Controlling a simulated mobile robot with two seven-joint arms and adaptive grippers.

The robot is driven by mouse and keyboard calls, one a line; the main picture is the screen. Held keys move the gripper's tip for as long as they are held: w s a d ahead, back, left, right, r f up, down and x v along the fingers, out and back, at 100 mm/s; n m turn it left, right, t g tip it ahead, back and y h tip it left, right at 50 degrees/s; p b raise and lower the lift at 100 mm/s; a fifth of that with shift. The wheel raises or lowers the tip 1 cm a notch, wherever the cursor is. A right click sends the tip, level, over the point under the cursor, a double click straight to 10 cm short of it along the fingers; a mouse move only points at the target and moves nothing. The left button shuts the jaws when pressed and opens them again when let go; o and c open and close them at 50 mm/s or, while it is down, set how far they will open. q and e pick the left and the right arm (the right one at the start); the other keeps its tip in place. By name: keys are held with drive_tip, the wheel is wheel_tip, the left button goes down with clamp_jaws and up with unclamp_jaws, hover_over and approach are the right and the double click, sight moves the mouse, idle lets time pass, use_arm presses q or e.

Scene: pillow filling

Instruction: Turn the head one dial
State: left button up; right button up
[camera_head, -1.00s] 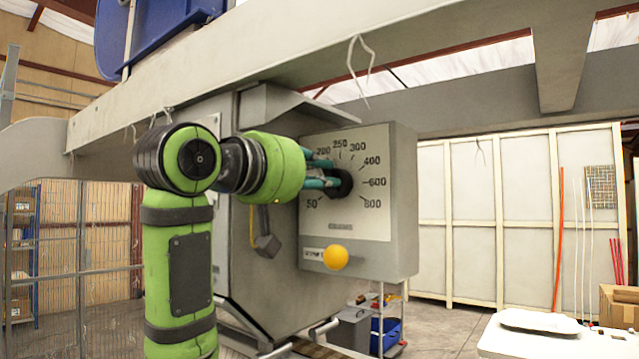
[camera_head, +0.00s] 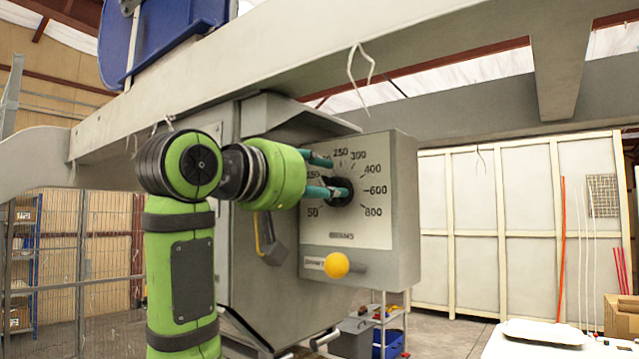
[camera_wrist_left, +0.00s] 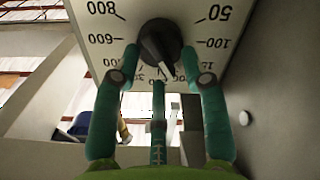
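The head one dial (camera_head: 340,192) is a round black knob on a light grey panel (camera_head: 385,225) with numbers from 50 to 800. In the left wrist view the dial (camera_wrist_left: 158,42) shows upside down, its pointer tip near the 250 area, partly hard to read. My left gripper (camera_head: 338,177) has teal fingers reaching to the panel around the dial. In the left wrist view my left gripper (camera_wrist_left: 160,62) has two fingertips spread on either side of the knob and a third finger beyond its pointer side. Small gaps show, so it looks open. My right gripper is out of view.
A yellow ball-ended lever (camera_head: 337,264) sticks out below the dial. A grey overhead beam (camera_head: 290,75) runs above the panel box. A white table (camera_head: 545,343) stands at the lower right, and a wire fence (camera_head: 80,255) at the left.

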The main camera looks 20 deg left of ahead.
use_arm(q)
drive_tip(key=v, duration=1.2)
idle(0.4)
